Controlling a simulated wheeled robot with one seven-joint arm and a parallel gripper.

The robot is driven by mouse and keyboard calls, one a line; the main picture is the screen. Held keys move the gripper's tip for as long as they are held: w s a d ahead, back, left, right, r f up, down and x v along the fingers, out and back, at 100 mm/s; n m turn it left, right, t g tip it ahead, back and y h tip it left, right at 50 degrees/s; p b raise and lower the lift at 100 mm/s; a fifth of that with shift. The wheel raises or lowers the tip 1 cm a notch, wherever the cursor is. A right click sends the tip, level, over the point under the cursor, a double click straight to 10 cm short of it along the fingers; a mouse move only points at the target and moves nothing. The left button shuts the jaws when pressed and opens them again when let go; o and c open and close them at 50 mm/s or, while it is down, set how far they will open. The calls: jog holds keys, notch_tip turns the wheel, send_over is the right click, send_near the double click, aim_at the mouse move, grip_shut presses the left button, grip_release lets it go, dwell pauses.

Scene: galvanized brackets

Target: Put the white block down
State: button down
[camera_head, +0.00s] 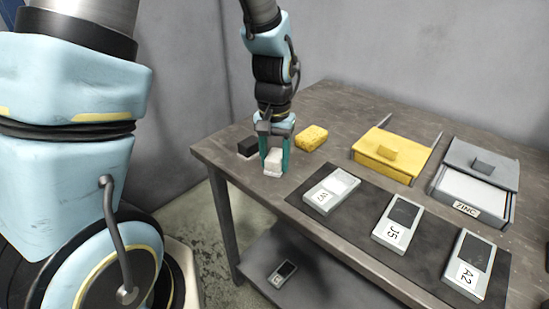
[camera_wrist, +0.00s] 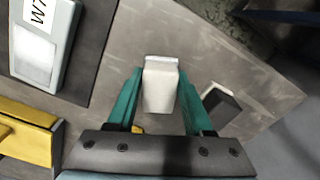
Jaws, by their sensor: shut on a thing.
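The white block (camera_head: 274,160) is between the fingers of my gripper (camera_head: 276,158), near the table's left corner in the head view. In the wrist view the white block (camera_wrist: 160,88) stands between the two teal fingers of my gripper (camera_wrist: 160,98), which are shut on it. The block's lower end is at or just above the table top; I cannot tell whether it touches.
A black block (camera_head: 247,147) with a pale base is close beside my gripper. A yellow sponge (camera_head: 312,138) lies to the right. A dark mat (camera_head: 345,226) carries labelled trays, including W7 (camera_head: 331,190). A yellow box (camera_head: 393,153) and the ZINC box (camera_head: 474,180) stand behind.

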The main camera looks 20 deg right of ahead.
aim_at(274, 156)
jog(key=shift+f, duration=0.15)
jog(key=shift+c, duration=1.5)
grip_release()
notch_tip(274, 156, up, 12)
jog(key=w+a+f+n, duration=0.1)
jog(key=a+f+n, duration=0.1)
jog(key=a, duration=1)
jog(key=a+f+n+t, duration=0.1)
jog(key=a+f+n, duration=0.2)
jog(key=a, duration=0.9)
jog(key=shift+w+a+n+t+b, duration=0.3)
jog(key=shift+w+a+n+b, duration=0.15)
jog(key=shift+n, duration=0.25)
jog(key=shift+f, duration=0.1)
